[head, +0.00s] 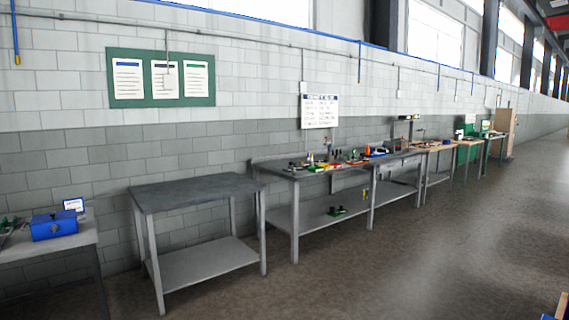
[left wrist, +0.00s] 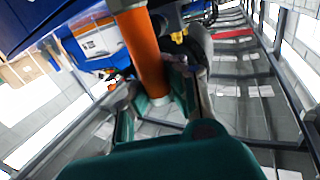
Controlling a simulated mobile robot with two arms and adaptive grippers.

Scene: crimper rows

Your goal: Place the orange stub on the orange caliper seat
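The orange stub (left wrist: 146,58) shows in the left wrist view as an upright-looking orange cylinder between the fingers of my left gripper (left wrist: 160,92). The fingers are closed around its lower part, and its upper end runs out near the picture's top edge. In the head view neither gripper can be made out. The orange caliper seat cannot be told apart there; small coloured items, some orange or red, lie on the long workbench (head: 283,172), too small to identify.
A blue box (head: 54,224) sits on a table at far left. More benches and a green cabinet (head: 468,150) line the wall. Open floor (head: 400,265) lies at right.

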